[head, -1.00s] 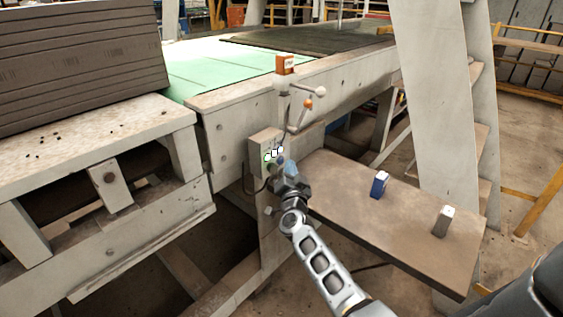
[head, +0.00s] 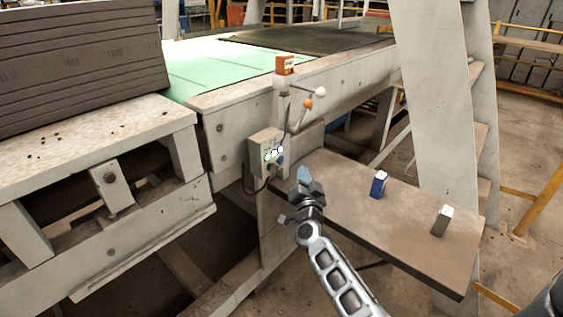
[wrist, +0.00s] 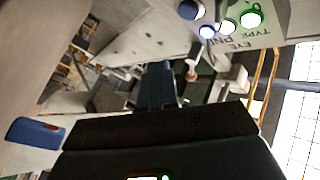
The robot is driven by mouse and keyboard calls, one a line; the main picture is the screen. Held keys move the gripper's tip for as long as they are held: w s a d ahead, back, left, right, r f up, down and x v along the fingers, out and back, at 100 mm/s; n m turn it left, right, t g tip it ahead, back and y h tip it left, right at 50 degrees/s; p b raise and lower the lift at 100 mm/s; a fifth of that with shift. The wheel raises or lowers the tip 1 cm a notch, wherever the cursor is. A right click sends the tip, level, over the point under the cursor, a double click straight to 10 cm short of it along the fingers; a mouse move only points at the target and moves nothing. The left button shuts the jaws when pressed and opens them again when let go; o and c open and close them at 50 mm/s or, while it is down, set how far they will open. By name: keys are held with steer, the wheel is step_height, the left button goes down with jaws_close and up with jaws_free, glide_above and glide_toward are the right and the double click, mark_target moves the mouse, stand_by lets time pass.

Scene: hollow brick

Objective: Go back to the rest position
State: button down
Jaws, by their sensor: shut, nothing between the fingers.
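My gripper (head: 303,174) is in front of the machine, over the left end of the shelf in the head view. It is shut and holds nothing. The grey control box (head: 266,150) with several round buttons is fixed to the machine's side, just left of and above the gripper, with a gap between them. In the wrist view the box's buttons (wrist: 228,24) show at the top right. The dark gripper body fills the bottom of that view.
The brown shelf (head: 410,235) carries a blue block (head: 379,184) and a grey-white block (head: 442,220). Two levers with a white knob (head: 321,92) and an orange knob (head: 308,103) stick out above the box. A pale post (head: 440,120) stands behind the shelf.

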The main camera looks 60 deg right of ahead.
stand_by(0.7)
steer(key=s+a+f+n+t+y, duration=0.1)
steer(key=s+a+n+t+y, duration=0.3)
steer(key=a, duration=0.9)
steer(key=s+a+f+n+t+y, duration=0.15)
steer(key=s+a+n+y, duration=0.35)
steer(key=a, duration=0.8)
steer(key=s+a+r+n+y, duration=0.7)
steer(key=s+a+r+n, duration=0.3)
steer(key=s+a, duration=0.5)
step_height(320, 180, up, 2)
steer(key=shift+s+a+r+g+y, duration=0.15)
steer(key=shift+s+a+g+y, duration=0.25)
steer(key=shift+s, duration=0.85)
